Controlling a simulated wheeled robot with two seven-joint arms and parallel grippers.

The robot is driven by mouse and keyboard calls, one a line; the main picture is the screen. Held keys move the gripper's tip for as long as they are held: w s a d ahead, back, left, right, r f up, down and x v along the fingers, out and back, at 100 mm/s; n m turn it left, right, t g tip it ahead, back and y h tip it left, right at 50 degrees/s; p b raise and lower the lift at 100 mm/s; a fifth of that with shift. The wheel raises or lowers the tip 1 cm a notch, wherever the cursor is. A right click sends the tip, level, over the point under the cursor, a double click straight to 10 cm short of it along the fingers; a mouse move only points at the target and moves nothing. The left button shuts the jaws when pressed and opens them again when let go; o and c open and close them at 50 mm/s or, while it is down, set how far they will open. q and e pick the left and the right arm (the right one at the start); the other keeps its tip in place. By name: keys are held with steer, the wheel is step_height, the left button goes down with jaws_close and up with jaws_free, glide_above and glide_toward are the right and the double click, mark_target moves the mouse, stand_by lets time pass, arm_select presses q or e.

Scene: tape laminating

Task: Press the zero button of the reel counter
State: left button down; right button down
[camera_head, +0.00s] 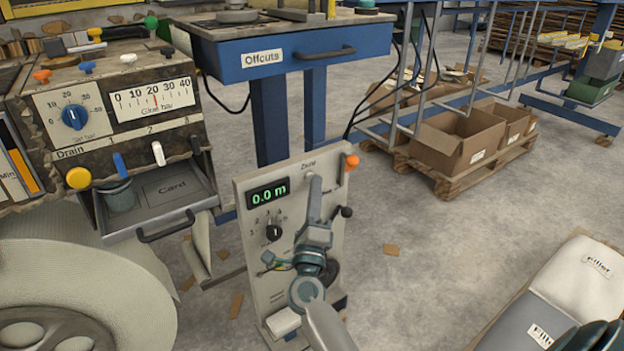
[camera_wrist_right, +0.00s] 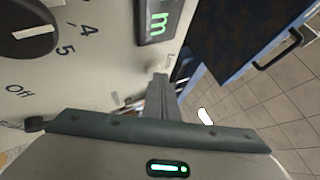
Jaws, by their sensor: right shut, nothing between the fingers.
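The reel counter (camera_head: 258,278) is an upright pale panel in the middle of the head view. Its green display (camera_head: 268,193) reads 0.0 m. A label that looks like "Zero" (camera_head: 308,165) is near its top edge. My right gripper (camera_head: 316,180) is shut and empty, with its tips just below that label in the picture. In the right wrist view my shut fingers (camera_wrist_right: 158,80) point at the panel face beside the display (camera_wrist_right: 158,20). Contact with the panel cannot be told. My left gripper is out of view.
A black selector dial (camera_head: 274,232) sits below the display. An orange knob (camera_head: 352,162) and a black crank knob (camera_head: 346,212) are at the panel's right edge. The glue unit with its open card drawer (camera_head: 160,215) stands left. A blue Offcuts table (camera_head: 225,60) is behind.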

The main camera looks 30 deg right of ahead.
steer(key=shift+s+p, duration=0.35)
steer(key=shift+s, duration=0.5)
steer(key=shift+s+d+p, duration=0.15)
steer(key=shift+s+p, duration=0.25)
steer(key=shift+s, duration=0.85)
steer(key=shift+s+d+p, duration=0.1)
steer(key=shift+s+p, duration=0.25)
steer(key=shift+s, duration=0.9)
